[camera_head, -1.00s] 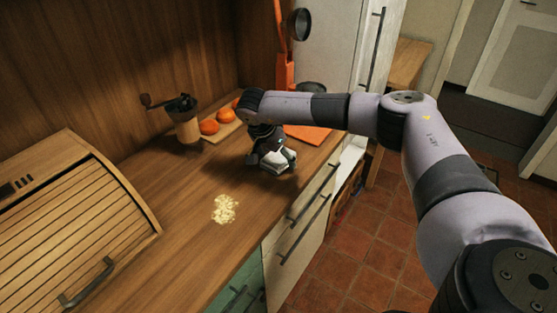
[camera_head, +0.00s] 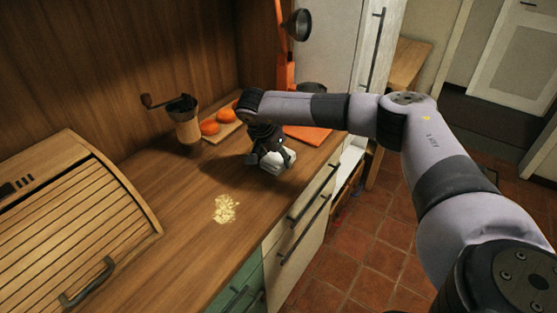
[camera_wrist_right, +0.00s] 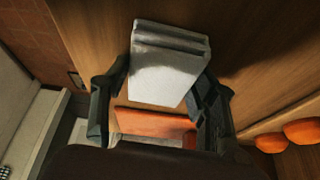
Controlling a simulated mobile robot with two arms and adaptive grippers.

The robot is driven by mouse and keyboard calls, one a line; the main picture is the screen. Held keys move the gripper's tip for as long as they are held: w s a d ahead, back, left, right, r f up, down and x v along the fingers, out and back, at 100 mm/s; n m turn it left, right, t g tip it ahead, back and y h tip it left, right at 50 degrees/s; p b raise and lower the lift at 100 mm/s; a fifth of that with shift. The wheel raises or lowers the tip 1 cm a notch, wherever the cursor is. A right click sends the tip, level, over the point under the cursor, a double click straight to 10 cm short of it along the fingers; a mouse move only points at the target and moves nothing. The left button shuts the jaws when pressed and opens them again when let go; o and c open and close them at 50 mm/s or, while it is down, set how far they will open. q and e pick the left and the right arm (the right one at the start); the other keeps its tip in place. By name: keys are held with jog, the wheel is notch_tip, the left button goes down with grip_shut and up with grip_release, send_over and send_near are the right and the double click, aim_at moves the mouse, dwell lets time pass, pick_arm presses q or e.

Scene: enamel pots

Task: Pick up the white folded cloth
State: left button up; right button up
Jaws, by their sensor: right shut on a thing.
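The white folded cloth (camera_wrist_right: 166,72) shows between the two dark fingers of my right gripper (camera_wrist_right: 158,100) in the right wrist view, with its folded layers at the top edge. In the head view the cloth (camera_head: 279,160) is a small pale shape at my right gripper (camera_head: 268,156), partly hidden by the fingers. The gripper is shut on it, low over the wooden counter (camera_head: 180,225). I cannot tell whether the cloth touches the counter. My left gripper is not in view.
A coffee grinder (camera_head: 184,122) and oranges (camera_head: 210,127) on a board stand behind. An orange board (camera_head: 312,134) lies beyond the gripper. Crumbs (camera_head: 225,209) lie on the counter in front. A wooden bread box (camera_head: 75,225) stands at left.

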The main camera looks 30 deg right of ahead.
aim_at(278, 157)
jog(key=shift+s+f, duration=0.25)
jog(key=shift+f, duration=0.05)
jog(key=c, duration=0.3)
notch_tip(278, 157, up, 21)
jog(key=b, duration=0.1)
jog(key=shift+w+b, duration=0.2)
jog(key=shift+b, duration=0.1)
jog(key=shift+d, duration=0.1)
